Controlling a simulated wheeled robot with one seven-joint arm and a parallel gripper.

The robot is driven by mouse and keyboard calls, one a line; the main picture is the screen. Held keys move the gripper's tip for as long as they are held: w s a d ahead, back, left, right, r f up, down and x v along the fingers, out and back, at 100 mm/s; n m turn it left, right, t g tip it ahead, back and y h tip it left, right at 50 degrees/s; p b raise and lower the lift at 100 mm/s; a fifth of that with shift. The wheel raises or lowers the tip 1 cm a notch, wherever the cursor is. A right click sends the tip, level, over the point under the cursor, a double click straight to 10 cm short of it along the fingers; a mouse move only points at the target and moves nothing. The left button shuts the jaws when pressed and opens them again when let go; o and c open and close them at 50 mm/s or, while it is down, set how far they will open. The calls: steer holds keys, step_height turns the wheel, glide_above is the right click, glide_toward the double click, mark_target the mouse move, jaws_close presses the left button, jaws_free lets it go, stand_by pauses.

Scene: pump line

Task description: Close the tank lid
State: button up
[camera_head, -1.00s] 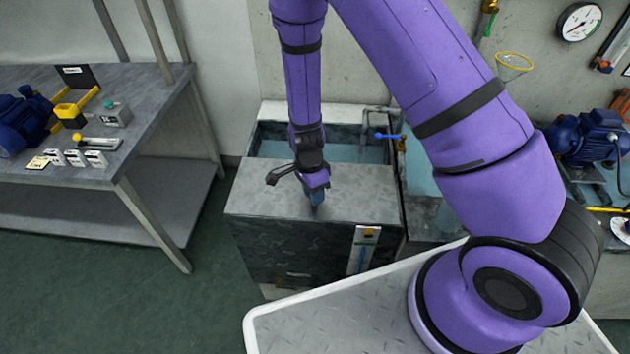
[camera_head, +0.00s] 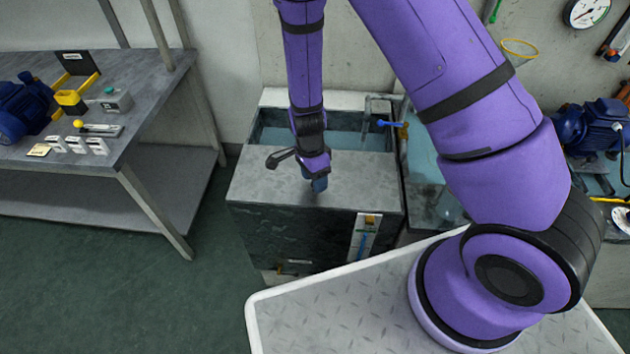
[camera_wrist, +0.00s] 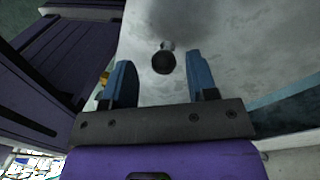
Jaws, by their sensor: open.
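The tank (camera_head: 285,238) is a dark grey mottled box in the middle of the head view. A flat grey lid (camera_head: 258,184) covers the front part of its top. Behind the lid, the opening shows blue water (camera_head: 350,141). My gripper (camera_head: 319,185) points down over the lid, right of its middle. In the wrist view its two blue fingers are apart, with a round dark knob (camera_wrist: 163,62) beyond and between them on the grey lid surface (camera_wrist: 220,45). I cannot tell whether the fingers touch the knob. In the head view my gripper hides the knob.
A pipe with a blue-handled valve (camera_head: 388,124) stands at the tank's back right. A level gauge (camera_head: 363,238) is on its front. A workbench (camera_head: 150,110) with a blue motor (camera_head: 22,112) is at left. A second blue motor (camera_head: 590,130) stands at right. Floor at front left is clear.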

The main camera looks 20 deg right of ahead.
step_height(320, 180, up, 9)
steer(key=w, duration=0.1)
steer(key=shift+w+a+r, duration=0.2)
steer(key=shift+w, duration=0.15)
stand_by(0.3)
steer(key=s+d+r+n+t+y, duration=0.1)
steer(key=s+d+r+n+t, duration=0.2)
steer(key=r, duration=0.9)
steer(key=s+d+r+n+y, duration=0.1)
steer(key=d+r+n, duration=0.35)
steer(key=r, duration=0.65)
steer(key=s+d+r+n+t, duration=0.2)
steer(key=s+d+r+n, duration=0.1)
steer(key=s+r, duration=0.3)
steer(key=s+d+r+n+t+h, duration=0.1)
steer(key=s+d+r+n+t, duration=0.1)
steer(key=s+d+r+n, duration=0.2)
steer(key=s+r+n, duration=0.1)
steer(key=s+r, duration=0.2)
steer(key=s, duration=0.4)
steer(key=shift+r+h, duration=0.25)
steer(key=shift+h, duration=0.05)
